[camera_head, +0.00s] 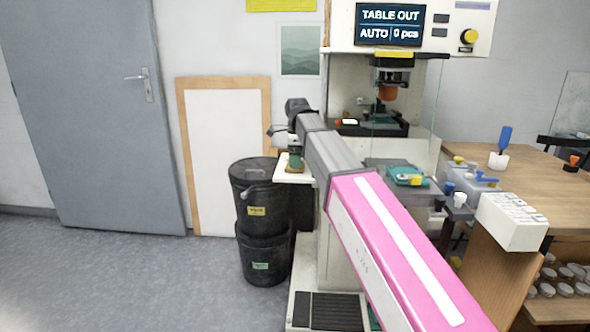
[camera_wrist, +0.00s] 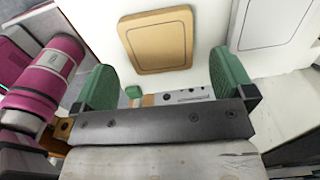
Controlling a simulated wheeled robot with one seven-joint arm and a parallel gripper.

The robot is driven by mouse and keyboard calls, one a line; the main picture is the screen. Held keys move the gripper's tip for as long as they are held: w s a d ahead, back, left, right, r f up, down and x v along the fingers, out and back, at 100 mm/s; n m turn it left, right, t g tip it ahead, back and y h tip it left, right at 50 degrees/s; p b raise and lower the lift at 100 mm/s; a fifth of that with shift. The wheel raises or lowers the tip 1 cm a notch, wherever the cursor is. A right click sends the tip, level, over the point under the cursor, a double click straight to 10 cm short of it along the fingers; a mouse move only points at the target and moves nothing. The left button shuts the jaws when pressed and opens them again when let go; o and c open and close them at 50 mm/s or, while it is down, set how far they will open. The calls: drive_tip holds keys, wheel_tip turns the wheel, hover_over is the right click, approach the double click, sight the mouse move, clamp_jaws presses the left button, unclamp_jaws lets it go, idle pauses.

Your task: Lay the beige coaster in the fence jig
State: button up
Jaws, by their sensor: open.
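In the head view my gripper (camera_head: 294,158) is just above a small white shelf (camera_head: 283,176) left of the printer. The coaster is too small to make out there. A teal fixture (camera_head: 404,174) sits on the printer's table, partly beside my arm; I cannot tell whether it is the fence jig.
The pad printer (camera_head: 345,85) stands behind my arm, its display reading "TABLE OUT". A wooden table (camera_head: 540,178) with small items is at right. A dark-outlined pale panel (camera_wrist: 268,24) lies right of the coaster.

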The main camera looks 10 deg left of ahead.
wheel_tip(320, 180, down, 2)
drive_tip(key=shift+f, duration=0.25)
drive_tip(key=c, duration=1)
drive_tip(key=shift+r, duration=0.1)
drive_tip(key=shift+r, duration=0.4)
drive_tip(key=r, duration=0.3)
drive_tip(key=shift+s+a+r, duration=0.2)
drive_tip(key=shift+s+r, duration=0.05)
drive_tip(key=shift+r, duration=0.1)
drive_tip(key=s+a+r, duration=0.2)
drive_tip(key=s, duration=0.1)
drive_tip(key=s+a+r, duration=0.2)
drive_tip(key=s, duration=0.1)
drive_tip(key=s+a+r, duration=0.2)
drive_tip(key=s, duration=0.1)
drive_tip(key=shift+a+r, duration=0.15)
drive_tip(key=shift+r, duration=0.05)
